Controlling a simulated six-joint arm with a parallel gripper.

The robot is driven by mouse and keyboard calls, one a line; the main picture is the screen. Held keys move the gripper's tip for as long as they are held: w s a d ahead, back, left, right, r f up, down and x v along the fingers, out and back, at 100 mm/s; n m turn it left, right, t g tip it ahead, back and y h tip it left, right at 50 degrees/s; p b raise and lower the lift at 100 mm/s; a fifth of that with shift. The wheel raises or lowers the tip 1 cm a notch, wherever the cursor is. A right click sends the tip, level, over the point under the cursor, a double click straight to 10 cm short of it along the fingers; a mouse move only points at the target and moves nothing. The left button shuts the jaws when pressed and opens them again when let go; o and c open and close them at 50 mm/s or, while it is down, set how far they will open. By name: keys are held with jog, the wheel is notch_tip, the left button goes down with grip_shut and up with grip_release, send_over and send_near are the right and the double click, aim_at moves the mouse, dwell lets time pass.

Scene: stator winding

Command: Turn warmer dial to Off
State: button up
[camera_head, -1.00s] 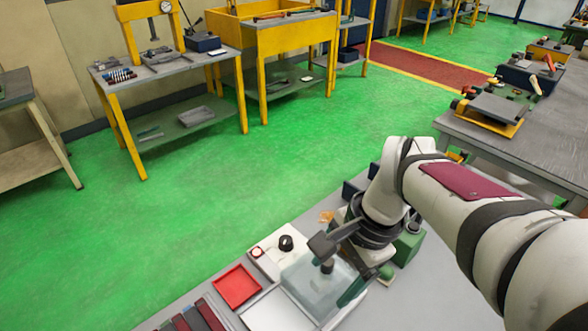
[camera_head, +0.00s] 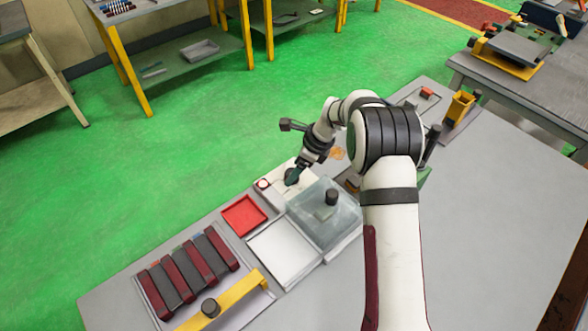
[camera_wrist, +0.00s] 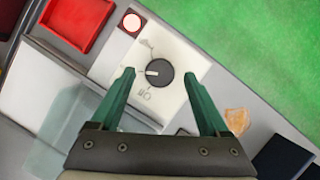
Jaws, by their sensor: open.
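The warmer dial (camera_wrist: 159,73) is a round black knob with a white pointer mark on a cream panel (camera_wrist: 190,58). In the wrist view the pointer faces left, between marks printed on the panel that are too small to read. My gripper (camera_wrist: 158,74) is open, with one green finger on each side of the dial. I cannot tell whether the fingers touch it. In the head view my gripper (camera_head: 297,172) is over the dial (camera_head: 291,175) and partly hides it.
A clear box with a black knob (camera_head: 330,215) stands right beside the panel. A red tray (camera_head: 243,215) and a white tray (camera_head: 283,252) lie nearby. Dark red and grey bars (camera_head: 188,270) are at the left.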

jog(key=shift+w+a+f, duration=0.1)
jog(key=shift+a+f, duration=0.15)
jog(key=shift+f, duration=0.4)
grip_shut()
jog(key=n+g, duration=0.2)
jog(key=n, duration=0.3)
jog(key=shift+w+n, duration=0.15)
jog(key=shift+n, duration=0.15)
jog(key=n+g, duration=0.1)
jog(key=n, duration=0.2)
jog(key=n+g+h, duration=0.1)
jog(key=n, duration=0.2)
jog(key=shift+w, duration=0.1)
jog(key=shift+n+g, duration=0.3)
